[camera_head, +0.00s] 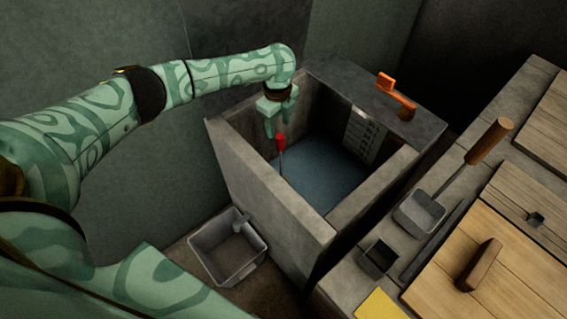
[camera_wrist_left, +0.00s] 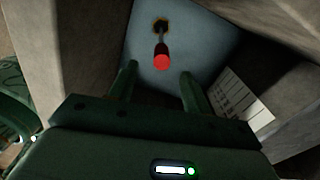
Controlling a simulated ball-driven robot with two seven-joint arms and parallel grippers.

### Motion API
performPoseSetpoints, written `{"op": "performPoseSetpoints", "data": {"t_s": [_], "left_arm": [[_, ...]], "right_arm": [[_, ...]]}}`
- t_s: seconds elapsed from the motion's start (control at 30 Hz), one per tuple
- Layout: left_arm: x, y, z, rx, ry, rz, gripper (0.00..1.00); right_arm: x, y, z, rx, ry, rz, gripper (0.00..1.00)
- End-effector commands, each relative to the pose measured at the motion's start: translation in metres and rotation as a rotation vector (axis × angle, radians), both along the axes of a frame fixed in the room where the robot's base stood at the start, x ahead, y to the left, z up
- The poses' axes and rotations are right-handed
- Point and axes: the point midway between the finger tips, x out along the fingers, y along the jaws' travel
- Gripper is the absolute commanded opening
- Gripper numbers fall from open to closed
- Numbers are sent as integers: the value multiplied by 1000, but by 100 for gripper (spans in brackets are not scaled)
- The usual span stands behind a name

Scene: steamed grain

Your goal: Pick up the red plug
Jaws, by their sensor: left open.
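The red plug (camera_head: 281,141) stands upright inside a stone basin (camera_head: 290,208), its red handle on top of a thin rod. In the left wrist view the red plug (camera_wrist_left: 162,60) shows beyond the fingertips, its rod going down to a dark ring on the basin floor. My left gripper (camera_head: 279,125) is inside the basin's upper part, fingers pointing down, just above and around the level of the plug's top. In the left wrist view my left gripper (camera_wrist_left: 157,70) is open, and the red top lies about between its two fingertips. No contact shows. My right gripper is not in view.
The basin walls stand close around the left gripper. A marked white scale (camera_head: 361,132) is on the inner wall. An orange lever (camera_head: 397,91) sits on the back rim. A grey bin (camera_head: 228,248) stands on the floor. A scoop (camera_head: 420,212) and wooden lids (camera_head: 490,262) lie on the right counter.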

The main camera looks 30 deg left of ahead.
Motion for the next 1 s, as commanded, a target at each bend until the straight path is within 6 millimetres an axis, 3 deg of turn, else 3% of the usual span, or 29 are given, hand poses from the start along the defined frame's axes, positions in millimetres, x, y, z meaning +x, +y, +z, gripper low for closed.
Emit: {"op": "performPoseSetpoints", "data": {"t_s": [0.03,0.1,0.2,0.37,0.6,0.93,0.97,1.0], "left_arm": [[-1,0,-23,2,9,0,49],[-1,0,-37,1,8,-1,49],[0,0,-50,1,5,-1,49],[0,0,-59,0,2,-1,49],[2,-3,-101,2,7,0,49],[3,-3,-104,1,-2,-1,49],[3,-3,-104,1,-2,-1,46],[3,-3,-104,1,-2,-1,35]], "right_arm": [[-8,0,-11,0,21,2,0],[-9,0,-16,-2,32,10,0],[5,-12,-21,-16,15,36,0],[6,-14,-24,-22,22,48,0],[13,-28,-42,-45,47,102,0],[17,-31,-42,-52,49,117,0],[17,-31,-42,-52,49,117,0],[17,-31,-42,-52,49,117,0]]}}
